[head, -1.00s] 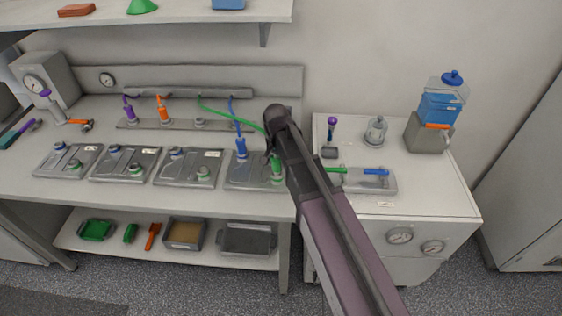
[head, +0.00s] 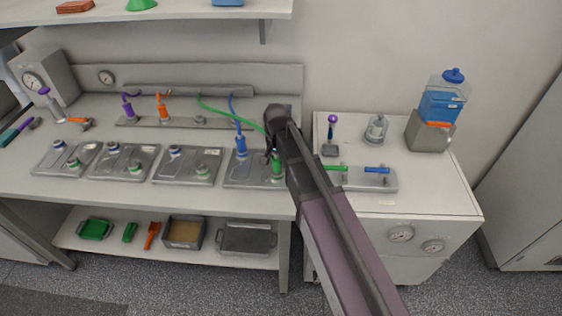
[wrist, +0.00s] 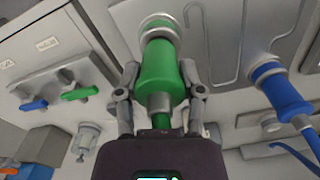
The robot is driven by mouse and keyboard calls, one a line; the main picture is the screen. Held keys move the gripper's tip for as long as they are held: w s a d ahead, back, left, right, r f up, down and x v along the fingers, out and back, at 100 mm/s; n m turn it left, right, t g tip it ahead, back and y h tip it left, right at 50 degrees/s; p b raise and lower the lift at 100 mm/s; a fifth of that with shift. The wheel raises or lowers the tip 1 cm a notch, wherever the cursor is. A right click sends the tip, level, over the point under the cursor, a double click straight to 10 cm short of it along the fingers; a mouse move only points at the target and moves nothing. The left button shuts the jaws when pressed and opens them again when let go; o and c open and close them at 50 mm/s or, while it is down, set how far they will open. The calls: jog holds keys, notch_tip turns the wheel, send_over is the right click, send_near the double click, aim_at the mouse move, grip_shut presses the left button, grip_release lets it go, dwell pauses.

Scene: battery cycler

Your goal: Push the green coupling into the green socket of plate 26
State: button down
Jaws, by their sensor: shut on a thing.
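The green coupling (wrist: 158,72) is in my gripper (wrist: 157,88), which is shut around its body in the wrist view. In the head view the coupling (head: 277,163) stands roughly upright at the right end of the rightmost grey plate (head: 257,175). Its front end meets a pale metal ring (wrist: 158,24), apparently the socket, in the wrist view. I cannot tell how deep it sits. The plate's number is not legible. My gripper (head: 272,148) partly hides the coupling in the head view. A green hose (head: 225,110) runs to it from the back rail.
A blue coupling (head: 241,146) stands on the same plate, left of the green one; it also shows in the wrist view (wrist: 278,88). A valve block (head: 378,182) with green and blue handles lies close on the right cabinet. Several similar plates stand leftward.

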jog(key=shift+f+b, duration=0.55)
jog(key=shift+f, duration=0.05)
dwell(0.6)
jog(key=shift+c, duration=0.7)
grip_release()
jog(key=shift+o, duration=0.7)
